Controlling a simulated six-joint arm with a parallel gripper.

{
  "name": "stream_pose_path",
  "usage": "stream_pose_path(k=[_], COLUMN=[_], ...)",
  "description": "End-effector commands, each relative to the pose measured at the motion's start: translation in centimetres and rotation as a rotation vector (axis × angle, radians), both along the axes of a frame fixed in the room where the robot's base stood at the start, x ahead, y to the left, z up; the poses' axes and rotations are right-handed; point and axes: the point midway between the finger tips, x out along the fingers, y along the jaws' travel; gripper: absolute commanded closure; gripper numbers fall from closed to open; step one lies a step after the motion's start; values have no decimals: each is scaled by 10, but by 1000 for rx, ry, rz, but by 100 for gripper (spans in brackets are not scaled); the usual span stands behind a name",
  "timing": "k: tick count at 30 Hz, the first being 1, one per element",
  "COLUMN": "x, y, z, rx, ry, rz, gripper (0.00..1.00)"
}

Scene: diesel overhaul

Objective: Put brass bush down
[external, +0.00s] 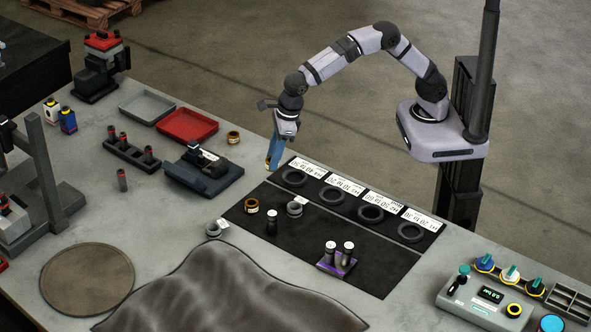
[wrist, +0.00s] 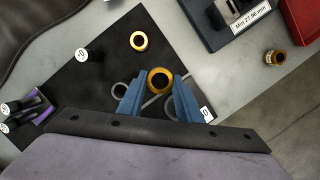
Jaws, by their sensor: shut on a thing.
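My gripper (external: 272,158) points down near the far left corner of the black mat (external: 327,247). In the wrist view its blue fingers (wrist: 160,88) are closed on both sides of a brass bush (wrist: 150,79), and the mat lies behind it. In the external view the held brass bush (external: 267,163) shows only as a small gold patch at the fingertips. Its height above the surface is hard to tell. A second brass bush (external: 251,204) stands on the mat. A third (external: 233,137) stands on the bench beside the red tray (external: 187,126).
Several dark rings (external: 331,195) with white labels line the mat's far strip. A tagged grey ring (external: 295,209), a black-and-white gauge (external: 272,223) and a purple block (external: 337,262) occupy the mat. A dark blue fixture (external: 203,173) stands left of my gripper. The mat's near right is bare.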

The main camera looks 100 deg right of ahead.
Motion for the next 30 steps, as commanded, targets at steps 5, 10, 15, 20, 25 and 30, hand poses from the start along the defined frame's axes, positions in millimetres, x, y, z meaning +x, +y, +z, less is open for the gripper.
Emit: stream_pose_path(k=[5,10,15,20,25,30], x=[-34,-79,-136,-193,-242,-277], y=[85,156,217,261,288,302], z=[8,12,15,15,15,13], rx=[1,1,1,1,1,2], ry=[-3,-2,-2,-2,-2,-2], rz=[167,322,482,627,730,786], gripper=[98,98,98,98,98,98])
